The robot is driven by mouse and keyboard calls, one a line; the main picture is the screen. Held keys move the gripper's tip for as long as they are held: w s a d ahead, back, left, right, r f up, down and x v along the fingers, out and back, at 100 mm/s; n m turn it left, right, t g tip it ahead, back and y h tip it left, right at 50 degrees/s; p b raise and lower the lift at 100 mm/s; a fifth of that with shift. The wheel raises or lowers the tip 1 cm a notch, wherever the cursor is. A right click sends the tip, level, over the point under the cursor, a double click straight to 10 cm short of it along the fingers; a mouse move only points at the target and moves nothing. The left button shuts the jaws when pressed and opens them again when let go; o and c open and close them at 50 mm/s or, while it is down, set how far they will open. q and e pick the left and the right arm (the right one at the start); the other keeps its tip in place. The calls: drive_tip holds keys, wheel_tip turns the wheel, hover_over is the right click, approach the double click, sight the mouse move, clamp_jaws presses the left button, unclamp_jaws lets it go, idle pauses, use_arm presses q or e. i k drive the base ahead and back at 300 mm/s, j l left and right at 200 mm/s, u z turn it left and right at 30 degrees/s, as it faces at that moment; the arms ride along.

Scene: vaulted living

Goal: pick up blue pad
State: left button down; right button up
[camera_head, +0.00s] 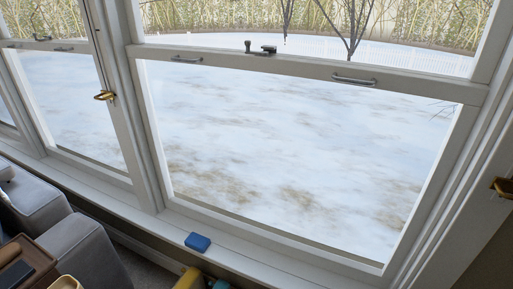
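The blue pad (198,242) is a small, flat block with rounded corners. It lies on the white windowsill (250,262) below the large window, left of the picture's middle. Nothing touches it from above and its whole top shows. Neither of my grippers is in view.
A grey sofa (85,250) stands at the lower left, with a brown tray (38,262) holding a dark flat item. A yellow object (189,280) and a teal one (221,285) are cut off at the bottom edge. The sill beside the pad is clear.

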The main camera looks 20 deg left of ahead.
sight(198, 242)
drive_tip(key=u, duration=1.2)
